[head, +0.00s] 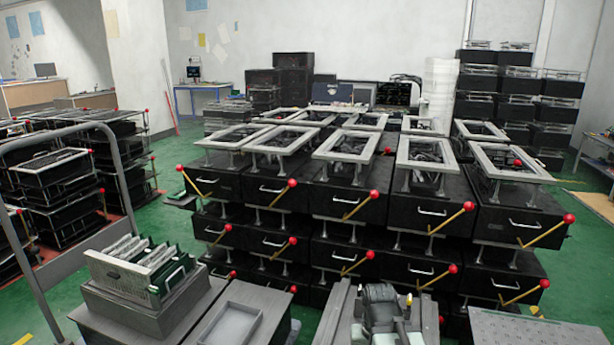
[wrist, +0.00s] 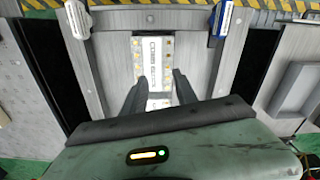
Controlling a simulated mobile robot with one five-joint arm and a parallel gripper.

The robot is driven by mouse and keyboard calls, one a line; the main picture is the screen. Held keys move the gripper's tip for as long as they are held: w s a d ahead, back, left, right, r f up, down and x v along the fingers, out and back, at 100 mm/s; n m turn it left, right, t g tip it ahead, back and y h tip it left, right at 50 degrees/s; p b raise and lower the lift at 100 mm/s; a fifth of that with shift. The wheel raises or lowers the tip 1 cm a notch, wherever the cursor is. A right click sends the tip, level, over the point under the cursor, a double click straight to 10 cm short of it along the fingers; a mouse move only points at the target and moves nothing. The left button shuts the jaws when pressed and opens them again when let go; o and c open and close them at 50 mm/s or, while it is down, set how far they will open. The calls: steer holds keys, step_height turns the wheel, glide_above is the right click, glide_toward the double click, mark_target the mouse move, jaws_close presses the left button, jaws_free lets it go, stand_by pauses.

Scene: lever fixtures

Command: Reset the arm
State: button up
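My gripper (wrist: 157,90) shows in the wrist view with its two dark fingers apart and nothing between them that it grips. Beyond the fingers is a light panel (wrist: 152,52) with dark lettering and yellowish marks, set within a grey frame. In the head view my arm (head: 382,312) is low at the bottom centre, folded close to my body. My fingertips cannot be made out there. Black boxes fitted with yellow levers with red knobs (head: 452,219) stand in stacked rows in front of me, apart from my arm.
A grey unit with green boards (head: 150,262) and a shallow grey tray (head: 228,324) lie at the lower left. A metal rail (head: 122,180) rises at the left. A perforated grey plate (head: 535,330) is at the lower right. Green floor (head: 175,215) is open at the left.

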step_height(320, 180, up, 26)
steer(key=n+p, duration=0.1)
steer(key=p, duration=2.4)
steer(key=shift+w+f+p, duration=0.15)
steer(key=shift+f+p, duration=0.1)
steer(key=shift+p, duration=0.05)
